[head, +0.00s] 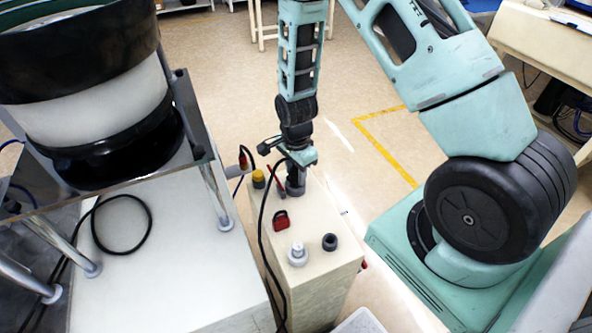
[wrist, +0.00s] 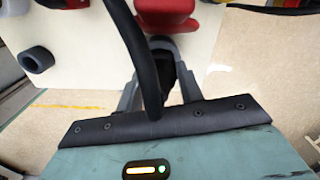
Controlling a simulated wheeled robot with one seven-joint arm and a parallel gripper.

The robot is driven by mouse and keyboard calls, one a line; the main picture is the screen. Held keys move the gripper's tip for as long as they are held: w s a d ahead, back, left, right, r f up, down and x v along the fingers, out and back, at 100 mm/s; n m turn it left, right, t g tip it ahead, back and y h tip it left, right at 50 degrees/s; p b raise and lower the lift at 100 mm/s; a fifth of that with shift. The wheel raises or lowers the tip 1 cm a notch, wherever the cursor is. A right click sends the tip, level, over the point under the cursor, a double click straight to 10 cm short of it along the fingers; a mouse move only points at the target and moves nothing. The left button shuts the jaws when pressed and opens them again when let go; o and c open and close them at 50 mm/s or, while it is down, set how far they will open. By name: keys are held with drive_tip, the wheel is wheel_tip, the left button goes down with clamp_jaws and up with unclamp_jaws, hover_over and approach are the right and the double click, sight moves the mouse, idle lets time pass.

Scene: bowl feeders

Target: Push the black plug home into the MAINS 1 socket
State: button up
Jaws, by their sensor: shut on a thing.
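My gripper (head: 297,170) points down over the far end of the cream control box's top (head: 312,222). In the wrist view its two grey fingers (wrist: 160,75) are closed on the black plug (wrist: 167,68). A black cable (wrist: 143,55) rises past the plug, and in the head view it runs down the box's left side. A dark grey round socket (head: 295,188) is directly below my gripper. The plug's lower end is at this socket's collar; how deep it sits is hidden. I cannot read a MAINS 1 label.
A red part (head: 282,220) sits close by on the box top and shows in the wrist view (wrist: 165,12). A pale knob (head: 297,255), another dark round socket (head: 330,242) and a yellow knob (head: 258,178) are also there. A bowl feeder (head: 95,90) stands left.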

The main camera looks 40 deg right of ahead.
drive_tip(key=shift+f+b, duration=0.35)
drive_tip(key=shift+f, duration=0.2)
drive_tip(key=o, duration=1.4)
drive_tip(key=shift+o, duration=0.2)
drive_tip(key=shift+r, duration=0.15)
drive_tip(key=shift+r+p, duration=2.85)
drive_tip(key=shift+r, duration=0.65)
drive_tip(key=shift+r, duration=0.1)
drive_tip(key=shift+r+p, duration=1.6)
drive_tip(key=shift+r, duration=0.35)
